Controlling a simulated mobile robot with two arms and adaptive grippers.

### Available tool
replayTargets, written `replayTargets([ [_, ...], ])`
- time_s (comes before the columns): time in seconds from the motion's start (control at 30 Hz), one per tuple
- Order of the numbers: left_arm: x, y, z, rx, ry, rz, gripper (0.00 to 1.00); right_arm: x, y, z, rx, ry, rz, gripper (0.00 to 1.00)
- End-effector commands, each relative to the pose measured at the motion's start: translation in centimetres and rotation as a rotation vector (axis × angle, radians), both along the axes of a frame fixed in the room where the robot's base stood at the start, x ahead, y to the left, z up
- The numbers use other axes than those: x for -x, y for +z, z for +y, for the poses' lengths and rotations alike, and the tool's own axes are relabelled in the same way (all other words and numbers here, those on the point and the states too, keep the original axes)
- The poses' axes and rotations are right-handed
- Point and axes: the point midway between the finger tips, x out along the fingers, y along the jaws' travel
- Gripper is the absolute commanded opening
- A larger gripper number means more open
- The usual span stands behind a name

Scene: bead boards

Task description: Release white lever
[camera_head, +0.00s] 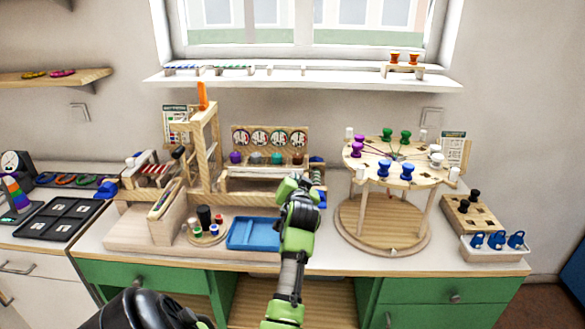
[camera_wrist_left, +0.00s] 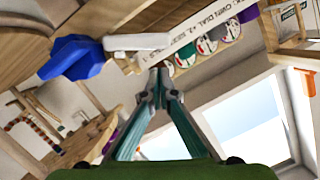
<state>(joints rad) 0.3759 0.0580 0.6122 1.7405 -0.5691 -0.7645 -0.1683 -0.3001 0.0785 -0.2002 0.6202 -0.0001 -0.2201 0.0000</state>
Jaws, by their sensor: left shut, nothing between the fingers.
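My left gripper (camera_head: 300,182) is in front of the right end of the wooden bead machine (camera_head: 206,150). In the left wrist view its two fingers (camera_wrist_left: 157,88) meet at the tips, with nothing between them. A white lever-like bar (camera_wrist_left: 137,41) lies just beyond the fingertips there, beside a blue knob (camera_wrist_left: 75,57). I cannot tell whether the fingertips touch the bar. In the head view I cannot make out this bar; the gripper covers that area. My right gripper is not in view.
A blue tray (camera_head: 254,233) lies below the gripper. A round two-level wooden stand (camera_head: 383,241) with coloured pegs stands close on the right. Dials (camera_head: 270,138) are on the board behind. A wooden block with black knobs (camera_head: 470,213) stands at far right.

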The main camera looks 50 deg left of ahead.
Motion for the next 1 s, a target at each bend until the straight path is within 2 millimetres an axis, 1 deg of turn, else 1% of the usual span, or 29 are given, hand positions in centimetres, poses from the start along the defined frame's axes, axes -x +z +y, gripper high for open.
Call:
replayTargets([
  [0.03, -0.4, 1.9, 0.2, 0.000, -0.002, -0.002, 0.00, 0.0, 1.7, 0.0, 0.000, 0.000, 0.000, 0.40],
  [0.07, -0.5, 2.4, 0.3, 0.000, -0.002, -0.002, 0.00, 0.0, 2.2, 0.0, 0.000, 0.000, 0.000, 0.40],
  [0.1, 0.2, 1.3, -0.7, 0.000, -0.002, -0.002, 0.00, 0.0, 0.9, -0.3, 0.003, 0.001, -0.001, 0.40],
  [0.13, 0.6, 1.3, -1.3, 0.003, -0.002, -0.003, 0.00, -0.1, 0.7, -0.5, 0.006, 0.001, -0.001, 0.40],
  [0.33, 3.0, 2.3, -4.6, 0.000, -0.002, -0.004, 0.00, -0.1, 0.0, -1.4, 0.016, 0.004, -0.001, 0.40],
  [0.43, 3.9, 2.7, -6.0, 0.000, -0.001, -0.003, 0.00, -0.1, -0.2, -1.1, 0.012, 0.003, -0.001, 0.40],
  [0.5, 4.4, 2.9, -6.8, 0.001, -0.003, -0.002, 0.00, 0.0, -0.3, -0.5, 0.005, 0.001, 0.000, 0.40],
  [0.6, 4.9, 3.1, -7.4, 0.001, -0.002, -0.001, 0.00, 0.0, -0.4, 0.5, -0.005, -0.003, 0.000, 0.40],
  [0.67, 5.1, 3.2, -7.7, 0.000, -0.001, 0.000, 0.00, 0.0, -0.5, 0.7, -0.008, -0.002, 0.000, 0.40],
  [0.9, 5.3, 3.3, -7.8, 0.000, -0.001, 0.001, 0.00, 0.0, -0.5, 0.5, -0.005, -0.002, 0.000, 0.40],
  [1.0, 5.2, 2.7, -8.4, 0.009, -0.017, 0.009, 0.00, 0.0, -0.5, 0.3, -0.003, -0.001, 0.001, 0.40],
])
